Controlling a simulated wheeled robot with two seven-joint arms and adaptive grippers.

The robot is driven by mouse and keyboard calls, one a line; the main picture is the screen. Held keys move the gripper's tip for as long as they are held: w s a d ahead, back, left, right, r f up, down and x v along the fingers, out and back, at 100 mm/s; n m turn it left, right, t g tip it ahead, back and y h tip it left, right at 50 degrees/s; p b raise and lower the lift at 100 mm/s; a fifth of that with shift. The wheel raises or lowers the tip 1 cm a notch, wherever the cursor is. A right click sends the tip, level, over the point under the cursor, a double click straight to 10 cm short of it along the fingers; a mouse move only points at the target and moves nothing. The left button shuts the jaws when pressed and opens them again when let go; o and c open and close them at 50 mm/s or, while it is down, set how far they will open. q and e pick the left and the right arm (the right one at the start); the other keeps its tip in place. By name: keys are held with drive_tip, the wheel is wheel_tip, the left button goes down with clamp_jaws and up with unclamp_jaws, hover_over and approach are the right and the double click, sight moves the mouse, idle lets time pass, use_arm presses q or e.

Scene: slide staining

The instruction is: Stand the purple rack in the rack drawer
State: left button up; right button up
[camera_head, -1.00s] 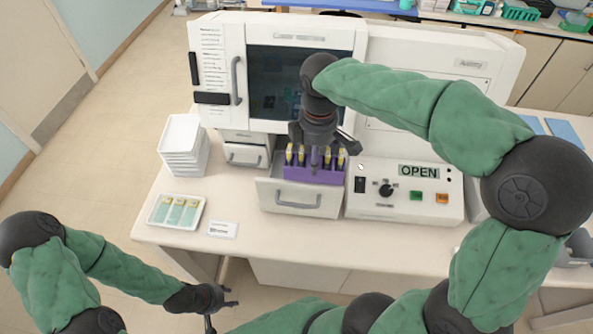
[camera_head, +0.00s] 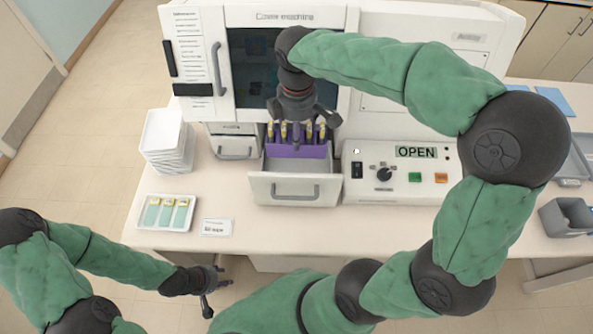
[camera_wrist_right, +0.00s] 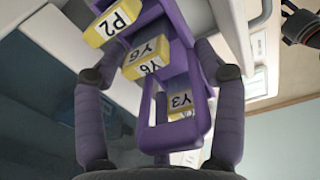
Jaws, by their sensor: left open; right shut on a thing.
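The purple rack (camera_head: 297,150) holds several slides with yellow labels. It is at the back part of the pulled-out rack drawer (camera_head: 296,189), upright; bare drawer interior shows in front of it. I cannot tell whether its base touches the drawer floor. My right gripper (camera_head: 297,117) is above the rack and shut on its handle. In the right wrist view the purple rack (camera_wrist_right: 176,127) shows between the two fingers, with labels such as P2, Y6 and Y3. My left gripper (camera_head: 213,284) is open and empty, in front of the table's near edge.
The drawer is under the machine (camera_head: 290,80) with a dark window. A control box (camera_head: 400,172) reading OPEN stands right of the drawer. A stack of white trays (camera_head: 167,143), a slide tray (camera_head: 166,213) and a small card (camera_head: 216,227) are to the left. A grey holder (camera_head: 567,216) stands far right.

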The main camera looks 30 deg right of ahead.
drive_tip(key=f, duration=0.1)
drive_tip(key=f+b, duration=0.1)
drive_tip(key=shift+w+f, duration=0.2)
drive_tip(key=shift+f, duration=0.1)
drive_tip(key=shift+f+b, duration=1.05)
drive_tip(key=shift+f, duration=0.25)
drive_tip(key=shift+f+b, duration=1.15)
drive_tip(key=shift+f, duration=3.85)
drive_tip(key=shift+f, duration=0.1)
drive_tip(key=o, duration=1.2)
drive_tip(key=shift+f, duration=0.1)
drive_tip(key=shift+s, duration=0.1)
drive_tip(key=r+p, duration=0.1)
drive_tip(key=r, duration=0.5)
drive_tip(key=r+p, duration=0.1)
drive_tip(key=r, duration=0.5)
drive_tip(key=shift+s+a+r+p, duration=0.15)
drive_tip(key=shift+s+r+p, duration=0.05)
drive_tip(key=shift+p, duration=0.1)
